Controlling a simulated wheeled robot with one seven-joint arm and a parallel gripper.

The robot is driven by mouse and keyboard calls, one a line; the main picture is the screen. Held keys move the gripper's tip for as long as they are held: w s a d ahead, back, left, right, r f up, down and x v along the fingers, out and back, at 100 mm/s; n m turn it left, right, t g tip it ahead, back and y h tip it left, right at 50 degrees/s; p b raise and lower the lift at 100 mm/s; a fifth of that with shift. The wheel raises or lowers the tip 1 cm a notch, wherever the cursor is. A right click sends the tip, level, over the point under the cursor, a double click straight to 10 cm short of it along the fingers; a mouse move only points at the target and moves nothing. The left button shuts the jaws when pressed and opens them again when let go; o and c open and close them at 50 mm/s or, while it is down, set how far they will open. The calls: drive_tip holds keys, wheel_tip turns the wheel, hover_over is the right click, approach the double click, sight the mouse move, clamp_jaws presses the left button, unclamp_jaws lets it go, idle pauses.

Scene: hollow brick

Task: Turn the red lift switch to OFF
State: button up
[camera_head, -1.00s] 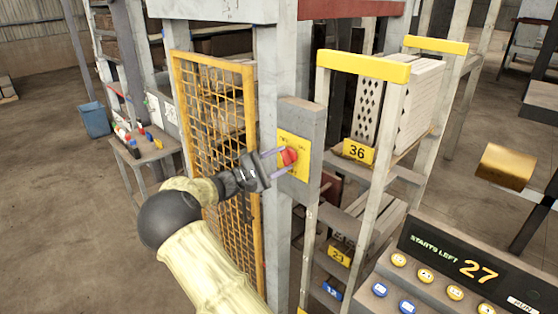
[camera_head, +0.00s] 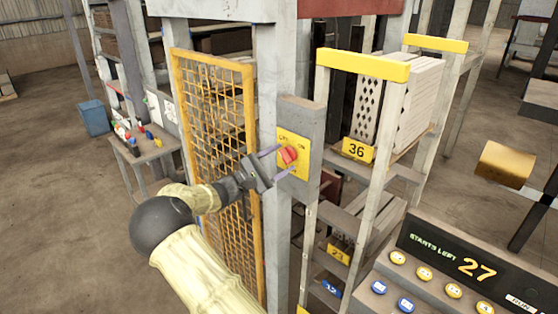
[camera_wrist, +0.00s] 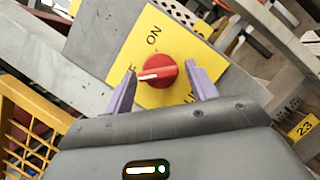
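The red lift switch (camera_head: 288,155) is a round knob on a yellow plate (camera_head: 299,172) fixed to a grey post. The ON label (camera_wrist: 153,33) is above the knob in that view. My gripper (camera_head: 284,159) faces the plate. Its two purple fingers (camera_wrist: 161,75) are open, one on each side of the knob, with a visible gap on both sides. Nothing is held.
A yellow mesh guard (camera_head: 215,130) stands left of the post, close to my arm. A rack with a yellow 36 sign (camera_head: 356,150) is to the right. A button console (camera_head: 465,265) is at lower right. A small table (camera_head: 150,153) is behind left.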

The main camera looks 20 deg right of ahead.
drive_tip(key=shift+o, duration=0.5)
drive_tip(key=shift+r, duration=0.1)
drive_tip(key=b+v, duration=0.5)
drive_tip(key=v, duration=1.2)
drive_tip(key=shift+a, duration=0.2)
